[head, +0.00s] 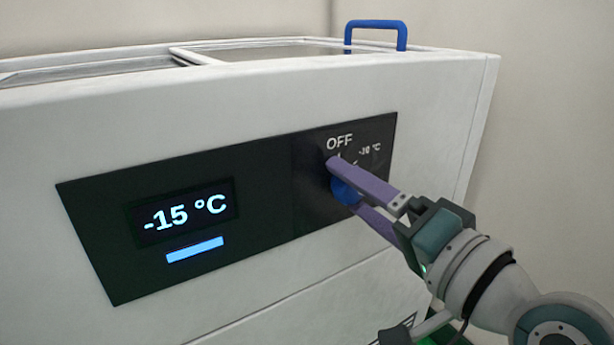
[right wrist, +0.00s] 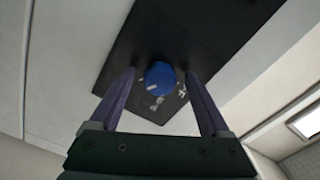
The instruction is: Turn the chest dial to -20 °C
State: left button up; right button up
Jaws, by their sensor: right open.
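The blue chest dial (head: 344,190) sits on the right part of the black control panel (head: 270,190) on the white chest's front. "OFF" and "-10 °C" marks show above it; the other marks are hidden behind my gripper. The display (head: 186,214) reads -15 °C, with a light blue bar below. My right gripper (head: 343,184) is open at the dial, its purple fingers on either side of it. In the right wrist view the dial (right wrist: 160,75) lies between the two fingertips (right wrist: 158,78); I cannot tell whether they touch it. My left gripper is not in view.
The white chest (head: 430,100) fills most of the head view, with sliding glass lids (head: 90,68) on top. A blue handle (head: 376,24) stands at its back right. A plain wall lies behind and to the right.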

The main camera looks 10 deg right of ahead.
jog(key=p+v, duration=0.2)
jog(key=v, duration=0.7)
jog(key=shift+s, duration=0.3)
jog(key=shift+d, duration=0.1)
jog(key=s+a+r+n+g+p, duration=0.3)
jog(key=a+r+n+p, duration=0.1)
jog(key=r+p, duration=0.5)
jog(key=s+a+r+n+g+p, duration=0.2)
jog(key=a+r+n+g+p, duration=0.15)
jog(key=r+p, duration=0.55)
jog(key=s+d+r+n+g+h+p, duration=0.1)
jog(key=s+d+r+g+h+p, duration=0.35)
jog(key=r+p, duration=0.6)
jog(key=s+d+r+n+g+h+p, duration=0.2)
jog(key=s+d+r+p, duration=0.4)
jog(key=p, duration=0.7)
notch_tip(320, 180, up, 35)
jog(key=s+p, duration=0.1)
jog(key=p, duration=3.4)
jog(key=shift+a+r, duration=0.2)
jog(key=shift+a, duration=0.25)
jog(key=shift+s+y, duration=0.1)
jog(key=shift+y, duration=0.15)
jog(key=shift+c, duration=0.3)
